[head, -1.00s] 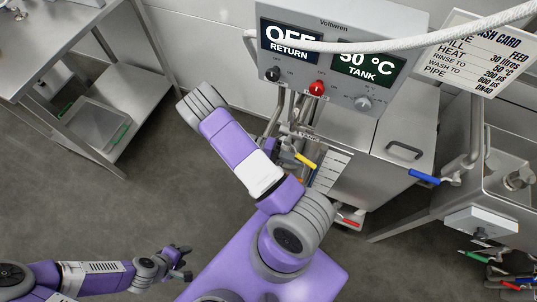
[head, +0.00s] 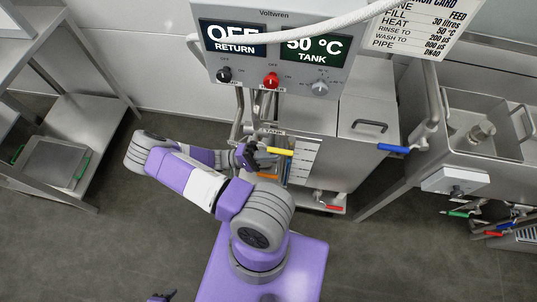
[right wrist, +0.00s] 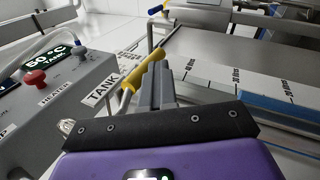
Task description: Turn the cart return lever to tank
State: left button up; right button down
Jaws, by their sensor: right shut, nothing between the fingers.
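A lever with a yellow handle (head: 281,152) sticks out beside a small TANK sign (head: 271,132), in front of the steel tank. The lever also shows in the right wrist view (right wrist: 143,70). I cannot read a cart return label on it. My right gripper (head: 253,154) is at the left end of the yellow handle. In the right wrist view its fingers (right wrist: 157,84) are closed together and empty, close beside the yellow handle; whether they touch it is unclear. My left gripper (head: 163,297) only just shows at the bottom edge.
A control box (head: 270,70) reading OFF RETURN and 50 °C TANK hangs above. An orange lever (head: 267,176) and a red lever (head: 334,207) are lower; a blue lever (head: 393,148) is to the right. A steel table (head: 85,115) stands left, with open floor between.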

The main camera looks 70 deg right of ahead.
dwell(0.4)
jog(key=w+a+f+b, duration=0.2)
jog(key=w+f, duration=0.5)
jog(key=w, duration=0.2)
jog(key=shift+a+f, duration=0.2)
jog(key=shift+a, duration=0.05)
